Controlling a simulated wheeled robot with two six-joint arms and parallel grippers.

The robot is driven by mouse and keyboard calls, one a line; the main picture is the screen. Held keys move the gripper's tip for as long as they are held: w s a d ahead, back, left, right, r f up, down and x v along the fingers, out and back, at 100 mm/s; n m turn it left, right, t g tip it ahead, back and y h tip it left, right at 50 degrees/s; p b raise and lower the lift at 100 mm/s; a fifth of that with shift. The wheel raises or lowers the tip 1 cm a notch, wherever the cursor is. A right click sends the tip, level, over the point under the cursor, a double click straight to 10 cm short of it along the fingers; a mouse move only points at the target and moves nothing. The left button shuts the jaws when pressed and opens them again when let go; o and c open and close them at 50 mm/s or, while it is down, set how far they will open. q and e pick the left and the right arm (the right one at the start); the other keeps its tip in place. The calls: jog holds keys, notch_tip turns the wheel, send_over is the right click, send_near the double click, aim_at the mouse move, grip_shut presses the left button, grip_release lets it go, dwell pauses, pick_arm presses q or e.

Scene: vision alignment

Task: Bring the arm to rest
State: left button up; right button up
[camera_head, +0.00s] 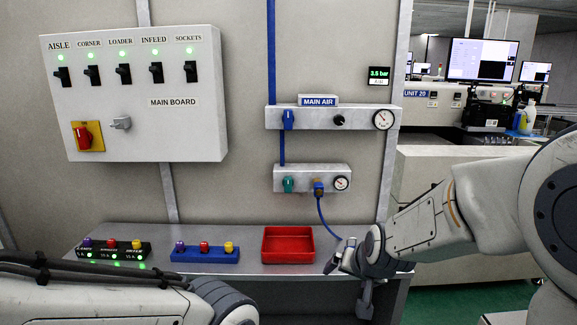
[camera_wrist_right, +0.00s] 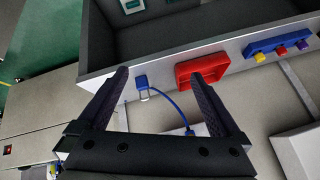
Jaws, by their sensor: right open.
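My right arm (camera_head: 450,215) comes in from the right. Its gripper (camera_head: 350,280) is at the front right edge of the grey bench, right of the red tray. In the wrist view the two dark fingers of the right gripper (camera_wrist_right: 160,76) stand wide apart, with nothing clamped between them. A blue hose (camera_head: 324,219) runs down from the lower wall panel to behind the gripper. The wrist view shows the hose (camera_wrist_right: 172,104) and a blue fitting (camera_wrist_right: 140,81) beyond the fingers, apart from them as far as I can tell. My left arm (camera_head: 90,305) crosses the bottom left; its gripper is out of view.
The bench (camera_head: 250,268) carries a red tray (camera_head: 288,257), a blue block with coloured knobs (camera_head: 205,256) and a black block with coloured knobs (camera_head: 112,252). Behind are the main board (camera_head: 135,130), the MAIN AIR panel (camera_head: 355,117) and the lower valve panel (camera_head: 300,170).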

jog(key=s+d+f+n+g+h, duration=0.1)
jog(key=s+d+f+n+g, duration=0.2)
jog(key=s, duration=0.4)
jog(key=s+d+f+n+g, duration=0.1)
jog(key=s+d+f+g, duration=0.2)
jog(key=s, duration=0.5)
jog(key=s+a+r+n+g+p, duration=0.1)
jog(key=s+a+r+n+p, duration=0.6)
jog(key=s+a+r, duration=0.6)
jog(key=shift+a+y+p, duration=0.4)
jog(key=shift+a+p, duration=0.15)
jog(key=shift+a, duration=0.1)
